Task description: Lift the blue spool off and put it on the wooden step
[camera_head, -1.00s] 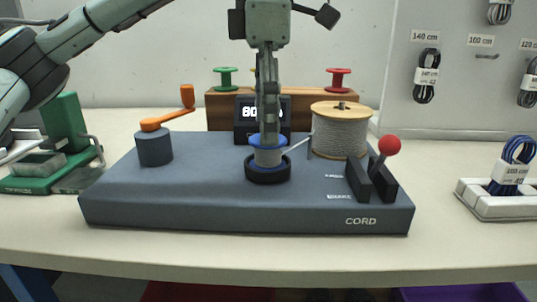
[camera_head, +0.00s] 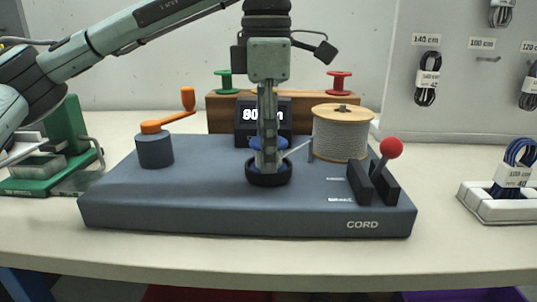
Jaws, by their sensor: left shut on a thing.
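The blue spool (camera_head: 282,143) stands upright in the black ring (camera_head: 287,176) on the grey cord machine (camera_head: 220,195). Its upper flange shows on both sides of my left gripper (camera_head: 266,165), whose fingers cover most of its body. My left gripper points straight down and is shut on the blue spool. A thin strand of cord (camera_head: 299,147) runs from the spool to the large cord reel on its right. The wooden step (camera_head: 222,108) stands behind the machine, with a green spool (camera_head: 224,80) and a red spool (camera_head: 339,80) on it. My right gripper is out of view.
The large cord reel (camera_head: 340,137) and the red-knobbed lever (camera_head: 391,148) stand right of the spool. An orange crank (camera_head: 170,117) stands left. A display (camera_head: 246,112) partly hides the step. My left gripper hides the step's middle. A white tray (camera_head: 495,209) lies far right.

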